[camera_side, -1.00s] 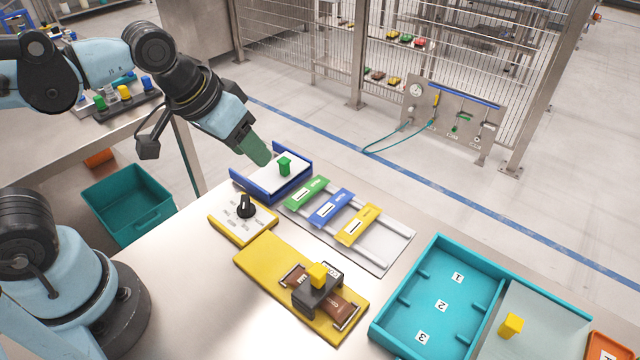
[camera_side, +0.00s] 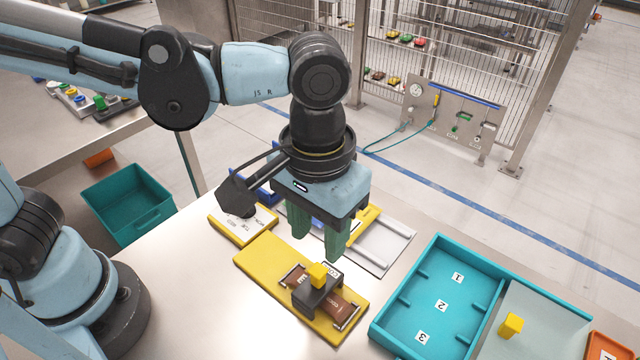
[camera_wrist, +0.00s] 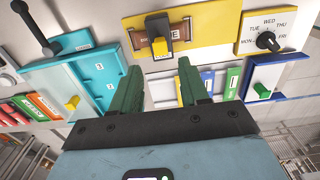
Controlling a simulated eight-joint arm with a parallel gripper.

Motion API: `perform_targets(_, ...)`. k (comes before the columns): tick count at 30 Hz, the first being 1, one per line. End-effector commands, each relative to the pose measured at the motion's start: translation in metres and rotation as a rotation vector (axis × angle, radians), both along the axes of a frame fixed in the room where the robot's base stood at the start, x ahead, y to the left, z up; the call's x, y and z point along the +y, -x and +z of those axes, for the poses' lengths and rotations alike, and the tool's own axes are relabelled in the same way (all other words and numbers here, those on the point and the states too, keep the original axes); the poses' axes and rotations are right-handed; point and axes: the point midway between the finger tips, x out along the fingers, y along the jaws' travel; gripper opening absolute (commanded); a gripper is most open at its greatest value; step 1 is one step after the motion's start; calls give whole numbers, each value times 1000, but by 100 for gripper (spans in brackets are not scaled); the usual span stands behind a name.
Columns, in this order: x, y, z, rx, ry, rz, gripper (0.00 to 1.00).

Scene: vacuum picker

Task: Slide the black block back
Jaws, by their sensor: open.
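The black block (camera_side: 318,297) with a yellow knob (camera_side: 318,275) on top sits on a brown strip (camera_side: 339,305) on the yellow board (camera_side: 262,259). The strip lies between two metal end bars. In the wrist view the black block (camera_wrist: 158,55) is at top centre, beyond my fingertips. My gripper (camera_side: 318,248) is open and empty, its green fingers pointing down above and behind the block, apart from it. In the wrist view my gripper (camera_wrist: 158,68) has both fingers spread with a gap between them.
The teal tray (camera_side: 440,290) with numbered compartments stands to the right. A dial panel (camera_side: 243,226) and a rail frame with coloured sliders (camera_side: 375,244) lie behind, partly hidden by my gripper. The metal table in front of the yellow board is clear.

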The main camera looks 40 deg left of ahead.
Motion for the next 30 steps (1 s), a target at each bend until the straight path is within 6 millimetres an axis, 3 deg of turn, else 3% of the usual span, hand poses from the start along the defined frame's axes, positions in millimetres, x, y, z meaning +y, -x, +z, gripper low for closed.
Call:
perform_targets(15, 0, 0, -69, -1, 1, 0, 45)
perform_targets(30, 0, 0, -82, -1, 1, 0, 45)
